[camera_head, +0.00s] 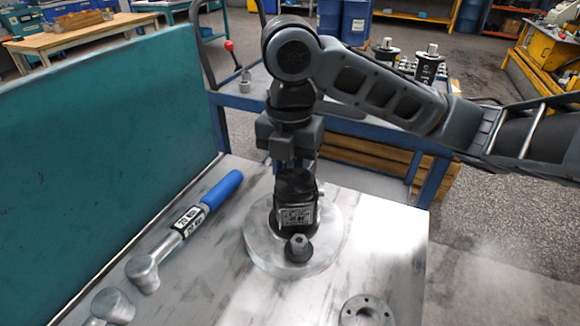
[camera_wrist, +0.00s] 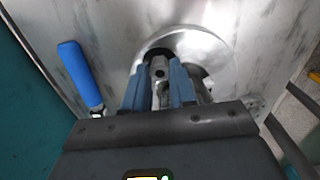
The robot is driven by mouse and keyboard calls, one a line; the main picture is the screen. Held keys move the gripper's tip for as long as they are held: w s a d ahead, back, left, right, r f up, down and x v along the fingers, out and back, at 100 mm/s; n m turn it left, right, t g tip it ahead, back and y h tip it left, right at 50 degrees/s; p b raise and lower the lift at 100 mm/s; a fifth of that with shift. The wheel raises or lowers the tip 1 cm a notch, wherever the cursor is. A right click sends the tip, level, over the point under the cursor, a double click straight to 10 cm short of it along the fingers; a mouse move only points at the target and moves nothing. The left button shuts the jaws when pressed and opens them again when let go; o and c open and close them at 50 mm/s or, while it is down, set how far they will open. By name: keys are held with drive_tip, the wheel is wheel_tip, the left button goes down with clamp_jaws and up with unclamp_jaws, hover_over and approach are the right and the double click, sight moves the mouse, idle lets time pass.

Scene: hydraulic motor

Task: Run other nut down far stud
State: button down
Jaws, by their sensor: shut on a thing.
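A black hydraulic motor (camera_head: 294,190) with a white label stands upright on a round pale disc (camera_head: 262,240). One dark nut (camera_head: 298,248) sits at the motor's near side, on the flange. My gripper (camera_head: 294,168) points down at the motor's far side, its fingertips partly hidden behind the motor body. In the wrist view, my gripper's blue-grey fingers (camera_wrist: 160,88) are shut on a small grey nut (camera_wrist: 160,70), with a dark round hole showing in it. The far stud is hidden, so I cannot tell how far the nut is down it.
A torque wrench with a blue handle (camera_head: 222,190) lies left of the disc on the metal bench top (camera_head: 210,270). A grey ring with holes (camera_head: 366,312) lies at the front right. A teal panel (camera_head: 100,140) borders the left side. A blue cart (camera_head: 240,101) stands behind.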

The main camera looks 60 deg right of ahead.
drive_tip(key=c, duration=1.2)
unclamp_jaws()
drive_tip(key=shift+f+n+b, duration=0.15)
drive_tip(key=shift+n+b, duration=0.4)
drive_tip(key=shift+n, duration=0.05)
drive_tip(key=n+b, duration=0.1)
drive_tip(key=n, duration=0.1)
drive_tip(key=shift+f+n+b, duration=0.1)
drive_tip(key=shift+n+b, duration=0.3)
drive_tip(key=n+b, duration=0.2)
drive_tip(key=n, duration=0.2)
drive_tip(key=shift+r+n+b, duration=0.3)
drive_tip(key=shift+n+b, duration=0.15)
drive_tip(key=shift+n, duration=0.75)
